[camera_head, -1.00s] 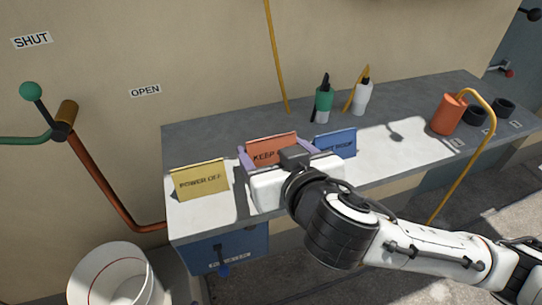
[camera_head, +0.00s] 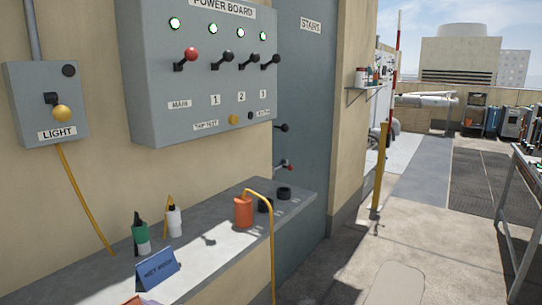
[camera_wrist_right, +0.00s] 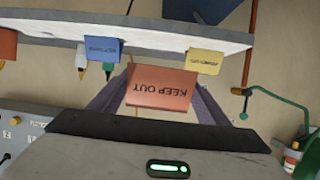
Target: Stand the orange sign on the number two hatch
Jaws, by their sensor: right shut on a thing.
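The orange KEEP OUT sign (camera_wrist_right: 162,86) is upside down in the right wrist view, as is the whole scene there. My right gripper (camera_wrist_right: 160,98) is shut on it, with a lilac finger at each side. The sign is raised clear of the grey bench (camera_wrist_right: 150,36). In the head view only a sliver of the orange sign (camera_head: 131,300) shows at the bottom edge. My left gripper is in neither current view. I cannot pick out a number two hatch in these frames.
A blue sign (camera_head: 158,268), green bottle (camera_head: 141,236), white bottle (camera_head: 174,222) and orange can (camera_head: 243,211) stand on the bench. A yellow sign (camera_wrist_right: 206,62) is there too. A yellow post (camera_head: 379,170) stands beyond; open paving lies right, with a table (camera_head: 525,170) at the edge.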

